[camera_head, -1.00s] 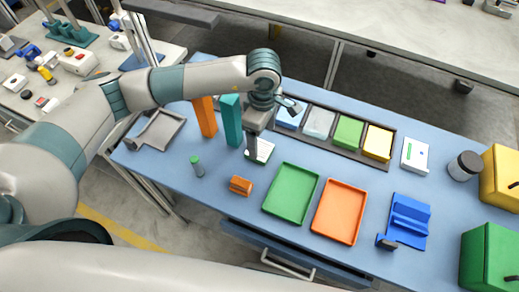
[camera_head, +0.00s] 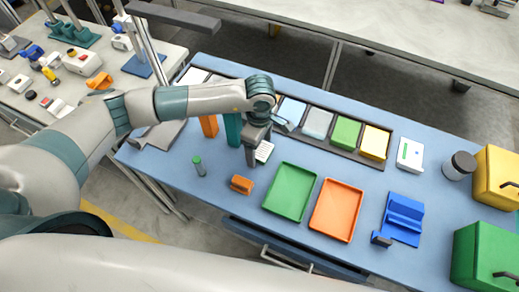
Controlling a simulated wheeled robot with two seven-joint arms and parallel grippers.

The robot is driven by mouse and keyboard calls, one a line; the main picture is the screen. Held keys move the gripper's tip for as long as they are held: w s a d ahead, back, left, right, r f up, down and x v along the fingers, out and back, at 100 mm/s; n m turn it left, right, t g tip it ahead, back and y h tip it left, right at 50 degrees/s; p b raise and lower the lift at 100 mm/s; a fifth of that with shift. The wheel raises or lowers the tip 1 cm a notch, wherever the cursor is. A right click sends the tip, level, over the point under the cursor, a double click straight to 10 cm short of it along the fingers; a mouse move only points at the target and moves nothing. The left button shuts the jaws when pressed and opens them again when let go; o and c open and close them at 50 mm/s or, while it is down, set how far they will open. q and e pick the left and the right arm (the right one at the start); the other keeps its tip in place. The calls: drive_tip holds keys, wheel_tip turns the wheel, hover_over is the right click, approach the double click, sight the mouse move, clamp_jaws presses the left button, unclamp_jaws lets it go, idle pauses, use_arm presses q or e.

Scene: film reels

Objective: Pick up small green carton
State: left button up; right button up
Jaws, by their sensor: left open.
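A tall teal-green carton (camera_head: 232,130) stands upright on the blue table, its top hidden behind my left arm. My left gripper (camera_head: 250,158) points down just right of the carton, close to it; I cannot tell whether they touch. The gripper is open, and nothing shows between its fingers. A tall orange carton (camera_head: 209,126) stands left of the teal one, its top also hidden by my arm. My right gripper is not in view.
A white and green item (camera_head: 264,152) lies right beside my left gripper. A green tray (camera_head: 290,214) and an orange tray (camera_head: 337,232) lie to the right. A row of bins (camera_head: 347,156) is behind.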

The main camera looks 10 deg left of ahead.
sight(260, 149)
use_arm(q)
drive_tip(key=shift+c, duration=0.7)
drive_tip(key=c, duration=1)
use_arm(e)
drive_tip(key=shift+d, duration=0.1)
use_arm(q)
drive_tip(key=shift+r, duration=0.2)
drive_tip(key=shift+c, duration=0.2)
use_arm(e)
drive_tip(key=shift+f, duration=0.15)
use_arm(q)
drive_tip(key=shift+w+r+b, duration=0.1)
drive_tip(key=shift+r+b, duration=0.55)
wheel_tip(260, 149, up, 2)
drive_tip(key=shift+d+r+b, duration=0.15)
drive_tip(key=shift+r+b, duration=0.05)
drive_tip(key=shift+b, duration=0.5)
drive_tip(key=s+d+r+b, duration=0.4)
drive_tip(key=s+d+r, duration=0.3)
drive_tip(key=s+d, duration=0.1)
drive_tip(key=shift+d, duration=0.2)
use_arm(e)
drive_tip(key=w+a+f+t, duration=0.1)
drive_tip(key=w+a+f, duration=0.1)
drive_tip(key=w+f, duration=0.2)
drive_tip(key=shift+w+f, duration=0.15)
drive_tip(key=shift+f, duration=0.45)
